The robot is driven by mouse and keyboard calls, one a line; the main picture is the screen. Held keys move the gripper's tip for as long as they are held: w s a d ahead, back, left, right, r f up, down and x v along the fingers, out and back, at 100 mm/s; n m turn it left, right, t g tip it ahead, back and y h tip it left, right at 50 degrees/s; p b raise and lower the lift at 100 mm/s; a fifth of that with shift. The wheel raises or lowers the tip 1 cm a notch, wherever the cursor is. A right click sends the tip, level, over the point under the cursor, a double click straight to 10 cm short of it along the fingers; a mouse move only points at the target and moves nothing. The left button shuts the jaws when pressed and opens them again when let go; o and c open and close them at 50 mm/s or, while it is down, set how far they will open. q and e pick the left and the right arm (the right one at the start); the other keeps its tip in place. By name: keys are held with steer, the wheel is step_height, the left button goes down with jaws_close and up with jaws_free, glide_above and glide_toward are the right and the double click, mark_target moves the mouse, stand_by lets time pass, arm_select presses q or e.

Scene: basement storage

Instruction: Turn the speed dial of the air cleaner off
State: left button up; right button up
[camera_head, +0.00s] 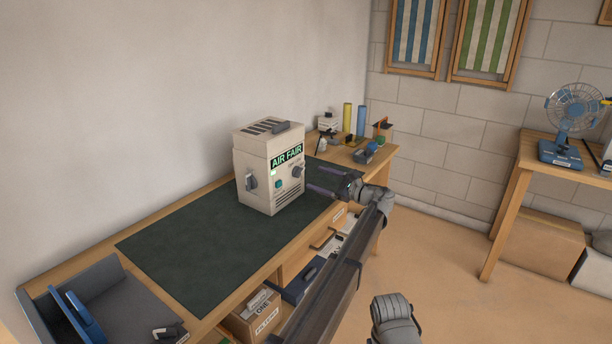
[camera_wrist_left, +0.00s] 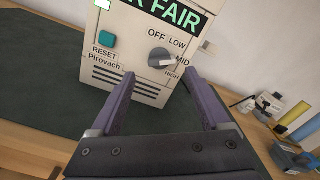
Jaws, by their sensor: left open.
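The air cleaner (camera_head: 258,148) is a cream box labelled AIR FAIR, standing upright on the dark green mat. Its speed dial (camera_head: 297,171) is a grey knob on the front face; in the left wrist view the dial (camera_wrist_left: 160,57) has OFF, LOW, MID and HIGH around it. Its pale pointer mark faces right, towards MID. A green RESET button (camera_wrist_left: 107,39) is left of it. My left gripper (camera_head: 312,178) is open in front of the dial. Its purple fingers (camera_wrist_left: 160,80) point at the front, apart on either side below the dial, with nothing between them. My right gripper is out of view.
The green mat (camera_head: 190,255) is clear left of the cleaner.

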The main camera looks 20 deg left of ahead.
mark_target(301, 173)
arm_select(q)
steer(key=x, duration=0.6)
steer(key=shift+a, duration=0.1)
jaws_close()
stand_by(0.5)
